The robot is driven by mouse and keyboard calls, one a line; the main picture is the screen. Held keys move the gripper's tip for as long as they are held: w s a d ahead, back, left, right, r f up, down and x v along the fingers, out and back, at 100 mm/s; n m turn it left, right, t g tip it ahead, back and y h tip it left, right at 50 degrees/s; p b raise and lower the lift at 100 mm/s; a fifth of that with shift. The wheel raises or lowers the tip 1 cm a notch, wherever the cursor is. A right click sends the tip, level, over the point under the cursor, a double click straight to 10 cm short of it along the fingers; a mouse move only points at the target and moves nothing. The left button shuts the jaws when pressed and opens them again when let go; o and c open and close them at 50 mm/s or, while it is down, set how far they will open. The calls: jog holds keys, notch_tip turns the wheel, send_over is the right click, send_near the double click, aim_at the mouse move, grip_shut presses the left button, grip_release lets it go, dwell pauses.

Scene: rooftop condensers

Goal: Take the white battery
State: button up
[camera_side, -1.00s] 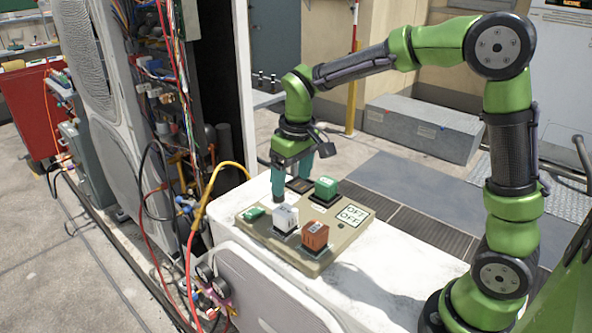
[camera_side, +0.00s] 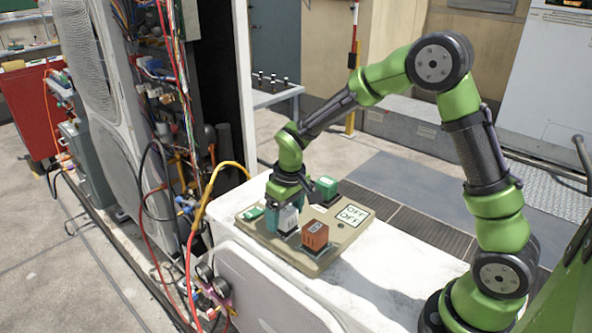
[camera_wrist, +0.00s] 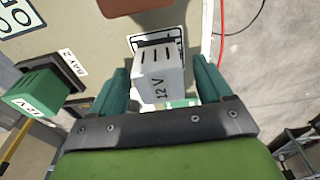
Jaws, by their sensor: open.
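The white battery (camera_side: 287,219) stands upright on the beige board (camera_side: 262,242), between the green blocks and the brown-red block. In the wrist view the white battery (camera_wrist: 161,78), marked 12 V, sits in its slot between the two teal fingers. My gripper (camera_side: 288,207) is open and lowered around it, one finger on each side. The wrist view shows my gripper (camera_wrist: 165,85) with a narrow gap beside the battery on the right; contact on the left is unclear.
A brown-red block (camera_side: 315,236) stands close in front of the battery. An OFF label (camera_side: 352,214) is at the right. The white casing (camera_side: 390,262) is clear beyond the board.

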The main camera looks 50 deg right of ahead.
jog(key=c, duration=1.2)
jog(key=shift+r, duration=0.1)
